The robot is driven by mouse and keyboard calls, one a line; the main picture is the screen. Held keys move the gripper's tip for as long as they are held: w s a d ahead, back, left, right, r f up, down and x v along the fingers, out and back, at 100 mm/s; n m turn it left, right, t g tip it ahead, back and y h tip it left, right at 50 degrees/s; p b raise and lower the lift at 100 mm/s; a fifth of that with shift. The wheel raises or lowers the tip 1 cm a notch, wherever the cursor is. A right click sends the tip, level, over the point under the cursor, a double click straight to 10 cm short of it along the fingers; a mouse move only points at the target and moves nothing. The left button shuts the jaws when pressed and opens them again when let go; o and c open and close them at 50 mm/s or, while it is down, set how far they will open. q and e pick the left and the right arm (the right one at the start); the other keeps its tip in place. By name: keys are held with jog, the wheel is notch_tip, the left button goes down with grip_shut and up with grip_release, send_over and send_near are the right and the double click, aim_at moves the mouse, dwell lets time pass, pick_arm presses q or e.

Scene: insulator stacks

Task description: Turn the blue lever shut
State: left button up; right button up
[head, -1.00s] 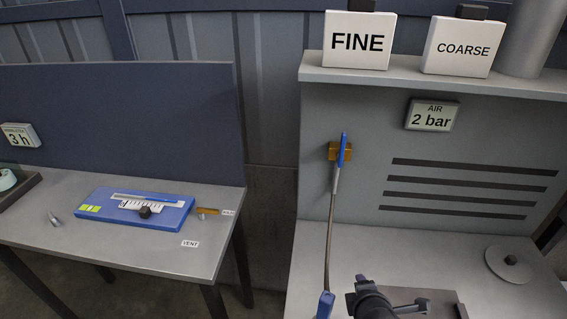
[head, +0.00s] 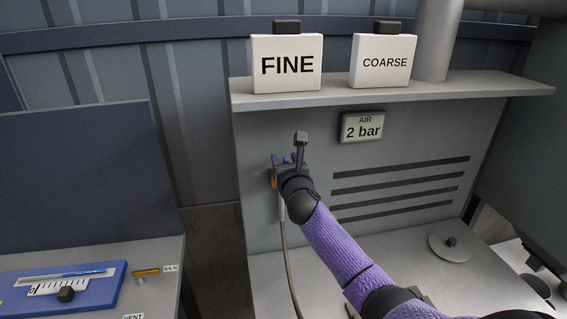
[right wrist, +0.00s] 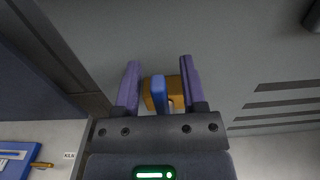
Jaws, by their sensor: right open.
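The blue lever (right wrist: 158,94) sits on a brass valve body (right wrist: 175,92) fixed to the grey panel. In the right wrist view it stands between the two purple fingers of my right gripper (right wrist: 159,66), with a gap on either side. The gripper is open around it. In the head view my right gripper (head: 287,162) is up against the valve, and only an edge of the brass body (head: 273,179) shows. The lever is mostly hidden there by the gripper. My left gripper is not in view.
A hose (head: 287,255) hangs below the valve. A shelf (head: 420,94) above carries the FINE box (head: 287,65) and COARSE box (head: 383,62). A blue board (head: 95,290) lies on the left table.

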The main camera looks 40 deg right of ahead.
jog(key=shift+w+d, duration=0.1)
jog(key=shift+w, duration=0.25)
grip_shut()
dwell(1.2)
